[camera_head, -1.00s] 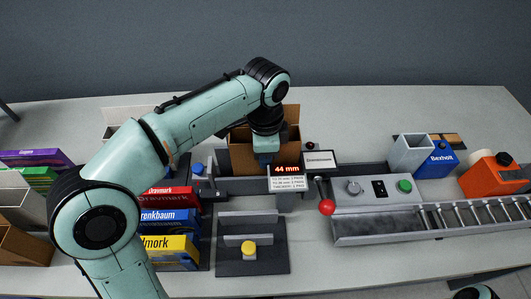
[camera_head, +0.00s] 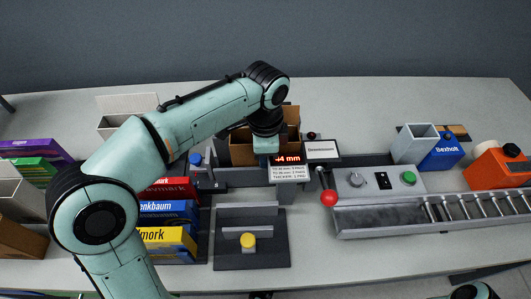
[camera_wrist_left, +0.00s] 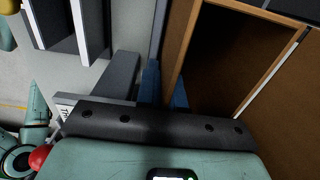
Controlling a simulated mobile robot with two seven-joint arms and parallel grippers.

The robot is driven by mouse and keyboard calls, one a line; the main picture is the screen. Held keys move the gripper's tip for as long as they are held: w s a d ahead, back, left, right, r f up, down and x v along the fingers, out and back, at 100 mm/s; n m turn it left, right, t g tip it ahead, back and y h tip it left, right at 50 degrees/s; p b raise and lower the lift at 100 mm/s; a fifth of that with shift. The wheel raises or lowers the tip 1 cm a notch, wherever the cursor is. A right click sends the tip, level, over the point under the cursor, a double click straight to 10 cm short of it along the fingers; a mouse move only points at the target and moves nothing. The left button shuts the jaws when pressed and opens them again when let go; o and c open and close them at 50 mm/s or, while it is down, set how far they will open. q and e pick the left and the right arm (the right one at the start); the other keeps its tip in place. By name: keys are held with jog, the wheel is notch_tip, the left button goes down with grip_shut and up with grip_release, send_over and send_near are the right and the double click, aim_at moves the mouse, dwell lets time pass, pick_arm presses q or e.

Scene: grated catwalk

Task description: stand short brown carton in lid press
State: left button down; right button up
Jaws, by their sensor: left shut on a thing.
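An open-topped brown carton (camera_head: 240,145) is at the back of the bench, behind a dark grey fixture (camera_head: 235,174). My left gripper (camera_head: 266,146) is at its front wall, pointing down. In the left wrist view my left gripper (camera_wrist_left: 165,88) has its blue fingers on either side of the carton's wall (camera_wrist_left: 184,45), shut on it; the dark inside shows at right. My arm hides part of the carton, and its base is hidden. Which fixture is the lid press I cannot tell; a grey one with a yellow knob (camera_head: 248,240) stands in front.
A "44 mm" display (camera_head: 288,160) and a sign (camera_head: 321,149) stand right of the gripper. A red-ball lever (camera_head: 329,198) and a roller conveyor (camera_head: 430,217) lie further right. Coloured boxes (camera_head: 168,212) stand at left.

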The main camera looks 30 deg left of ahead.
pick_arm(q)
jog(key=c, duration=1.2)
grip_release()
jog(key=shift+w, duration=0.1)
jog(key=shift+f, duration=0.1)
jog(key=shift+s+d, duration=0.1)
jog(key=shift+s, duration=0.1)
jog(key=shift+c, duration=1.2)
